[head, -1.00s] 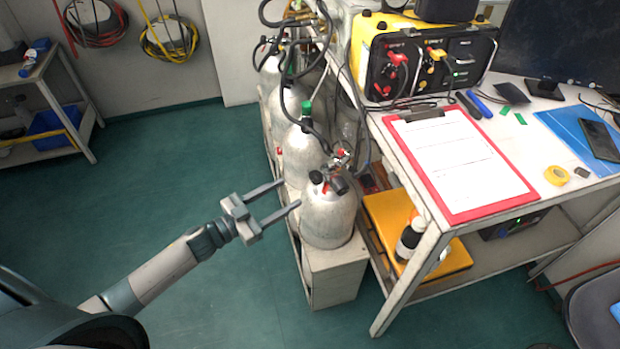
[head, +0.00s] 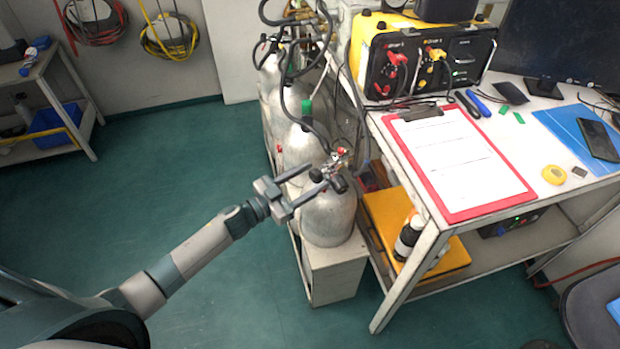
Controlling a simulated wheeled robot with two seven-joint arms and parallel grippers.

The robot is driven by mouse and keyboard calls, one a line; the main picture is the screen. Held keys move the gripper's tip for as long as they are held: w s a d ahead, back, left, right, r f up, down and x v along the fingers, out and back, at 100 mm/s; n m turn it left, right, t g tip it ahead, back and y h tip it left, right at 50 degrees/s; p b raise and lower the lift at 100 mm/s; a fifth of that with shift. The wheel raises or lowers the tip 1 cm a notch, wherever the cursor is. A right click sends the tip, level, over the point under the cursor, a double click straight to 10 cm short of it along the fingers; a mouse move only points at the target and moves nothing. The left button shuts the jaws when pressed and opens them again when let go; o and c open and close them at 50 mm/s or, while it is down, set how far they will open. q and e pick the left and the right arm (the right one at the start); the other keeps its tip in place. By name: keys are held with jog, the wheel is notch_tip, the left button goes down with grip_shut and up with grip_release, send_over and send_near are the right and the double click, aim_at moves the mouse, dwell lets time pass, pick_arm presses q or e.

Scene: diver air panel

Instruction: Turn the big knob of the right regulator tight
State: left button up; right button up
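The nearest grey cylinder (head: 328,222) carries a metal valve and regulator assembly (head: 336,160) with a dark knob (head: 316,175) on its left and another dark round part (head: 340,185) in front. I cannot tell for sure which of these is the big knob of the right regulator. My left gripper (head: 319,175) is open, its two fingers pointing right and up at the assembly. In the picture the left dark knob lies between the fingertips; whether they touch it, I cannot tell. The lower finger covers part of the cylinder's shoulder. My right gripper is not in view.
Several more cylinders with black hoses (head: 322,75) stand behind. To the right, a white bench (head: 560,215) bears a red clipboard (head: 458,165) and a yellow-and-black air panel (head: 425,60). Green floor (head: 150,200) is clear to the left.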

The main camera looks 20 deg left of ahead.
pick_arm(q)
jog(key=c, duration=0.9)
